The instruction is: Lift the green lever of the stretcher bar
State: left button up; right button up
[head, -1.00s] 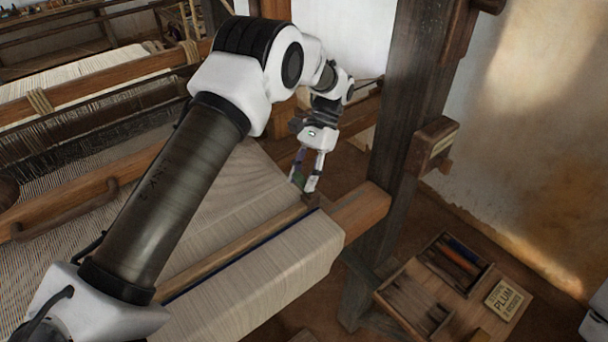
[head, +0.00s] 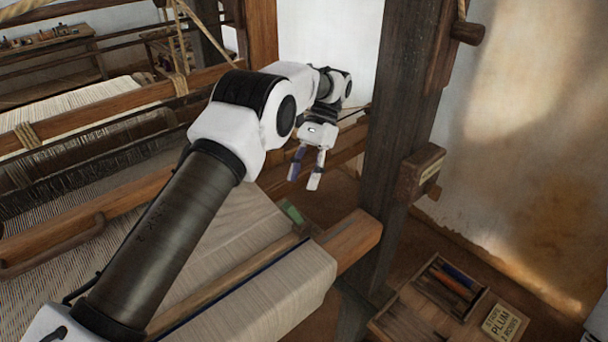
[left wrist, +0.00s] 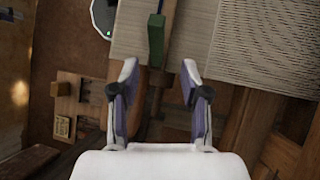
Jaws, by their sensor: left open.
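The green lever (head: 292,212) shows as a small green block on the pale cloth near its right edge. It also shows in the left wrist view (left wrist: 156,38), just beyond the fingertips and roughly in line with the gap between them. A narrow wooden bar (head: 240,283), which looks like the stretcher bar, crosses the cloth beside a dark blue line. My left gripper (head: 303,182) is open and empty, above and beyond the lever and apart from it. Its two spread fingers show in the left wrist view (left wrist: 159,68). I cannot tell the lever's exact tilt. My right gripper is not in view.
A thick dark post (head: 403,120) stands right of the gripper. The wooden beam end (head: 352,238) juts out past the cloth. A compartmented wooden tray (head: 447,290) and a "PLUM" card (head: 502,322) lie at lower right.

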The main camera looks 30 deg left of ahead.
aim_at(295, 215)
pick_arm(q)
grip_shut()
jog(key=a+f+n+t+h+b, duration=0.2)
jog(key=a+f+n+t+b, duration=0.3)
jog(key=n, duration=0.3)
jog(key=s+a+r+n+t+h+b, duration=0.1)
jog(key=s+r+t+b, duration=0.15)
jog(key=r, duration=0.35)
jog(key=s+a+r+t+h+b, duration=0.1)
jog(key=a+r+t+b, duration=0.1)
jog(key=r+b, duration=0.25)
jog(key=s+d+f+p, duration=0.1)
jog(key=d+f+p, duration=0.3)
jog(key=f, duration=0.5)
jog(key=shift+d+p, duration=0.35)
jog(key=shift+d, duration=0.55)
